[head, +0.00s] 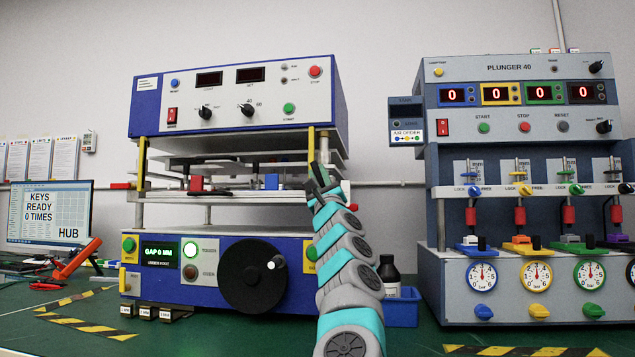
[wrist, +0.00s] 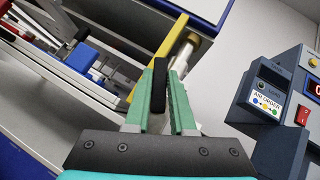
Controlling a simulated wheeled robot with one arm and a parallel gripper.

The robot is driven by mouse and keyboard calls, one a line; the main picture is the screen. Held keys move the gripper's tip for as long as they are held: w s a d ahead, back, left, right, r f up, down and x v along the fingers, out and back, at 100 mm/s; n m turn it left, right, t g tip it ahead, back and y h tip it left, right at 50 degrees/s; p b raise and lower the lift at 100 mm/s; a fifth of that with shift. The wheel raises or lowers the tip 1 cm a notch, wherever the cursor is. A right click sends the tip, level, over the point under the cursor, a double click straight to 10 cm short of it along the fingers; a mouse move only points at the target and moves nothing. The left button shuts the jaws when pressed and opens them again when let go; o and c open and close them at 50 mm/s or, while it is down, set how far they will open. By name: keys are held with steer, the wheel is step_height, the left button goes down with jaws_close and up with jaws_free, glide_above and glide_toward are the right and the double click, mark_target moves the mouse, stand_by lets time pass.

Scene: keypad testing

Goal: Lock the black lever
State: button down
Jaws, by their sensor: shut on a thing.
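My gripper (head: 322,182) stands in front of the right side of the left-hand machine, fingers pointing up and away. In the wrist view its green fingers (wrist: 159,95) are closed around an upright black bar (wrist: 159,82). I cannot tell whether this bar is attached to the machine behind it. A black-knobbed lever (head: 625,188) sits at the far right of the PLUNGER 40 machine, in line with blue, yellow and green levers beside LOCK/FREE labels. It is partly cut off by the picture edge, and its setting is unclear. My gripper is well left of it.
The left-hand machine (head: 230,95) has yellow posts, stacked plates and a large black handwheel (head: 252,275). The PLUNGER 40 machine (head: 515,75) stands right, with an AIR ORDER box (head: 405,120) on its side. A blue bin (head: 402,308) and dark bottle (head: 388,272) stand between them.

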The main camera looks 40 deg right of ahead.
steer(key=shift+m+g+h, duration=0.8)
steer(key=shift+m+h, duration=1.1)
steer(key=shift+m, duration=0.4)
steer(key=shift+s+d+r+m+g+h+p, duration=0.1)
steer(key=shift+m+g+h+p, duration=0.3)
steer(key=shift+m+g+h, duration=0.5)
steer(key=shift+s+d+r+m+g+h+p, duration=0.1)
steer(key=shift+m+g+h+p, duration=0.35)
steer(key=shift+m+h, duration=0.75)
steer(key=shift+s+m+g+h, duration=0.15)
steer(key=shift+m+g+h, duration=0.6)
steer(key=shift+m, duration=0.75)
steer(key=c, duration=0.8)
jaws_free()
steer(key=shift+o, duration=0.2)
steer(key=shift+d, duration=0.1)
steer(key=shift+f, duration=0.15)
